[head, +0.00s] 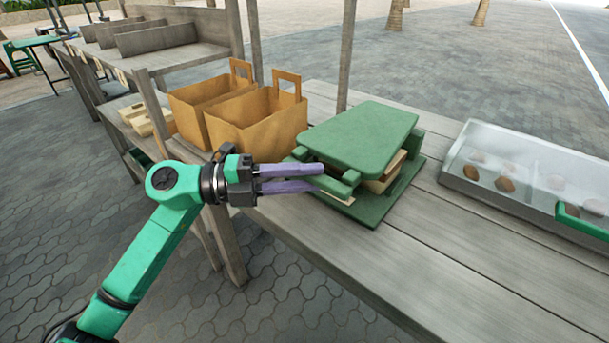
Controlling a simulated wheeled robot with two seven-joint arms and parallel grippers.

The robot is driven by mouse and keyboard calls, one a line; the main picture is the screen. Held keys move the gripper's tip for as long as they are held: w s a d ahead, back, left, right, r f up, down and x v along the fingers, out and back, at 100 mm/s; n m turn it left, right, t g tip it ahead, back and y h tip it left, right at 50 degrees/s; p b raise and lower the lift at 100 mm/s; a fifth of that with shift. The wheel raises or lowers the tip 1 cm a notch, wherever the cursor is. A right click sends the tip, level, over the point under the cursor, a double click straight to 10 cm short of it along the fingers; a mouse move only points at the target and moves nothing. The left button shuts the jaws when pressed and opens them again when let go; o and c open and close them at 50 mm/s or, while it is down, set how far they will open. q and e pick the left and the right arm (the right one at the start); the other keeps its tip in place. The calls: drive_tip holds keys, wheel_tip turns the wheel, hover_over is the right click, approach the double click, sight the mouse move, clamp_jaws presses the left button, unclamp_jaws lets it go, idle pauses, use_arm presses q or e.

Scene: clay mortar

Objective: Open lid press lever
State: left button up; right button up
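A green press (370,205) stands on the grey wooden table in the middle of the head view. Its flat green lid (360,138) lies over the body, tilted slightly, with tan pieces (385,178) showing between lid and base. A green bar (328,183), which looks like the lever or handle, sticks out at the lid's near left side. My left gripper (322,178) reaches in from the left with its two purple fingers apart, at the bar's left end. Whether the fingers touch the bar cannot be told. My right gripper does not show.
Brown carriers with handles (258,118) stand behind my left gripper. A clear-lidded case (520,170) with brown lumps and a green handle stands at the right. The table's front right area (470,270) is bare. A grey post rises behind the press.

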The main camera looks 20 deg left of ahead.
use_arm(q)
clamp_jaws()
idle(1.2)
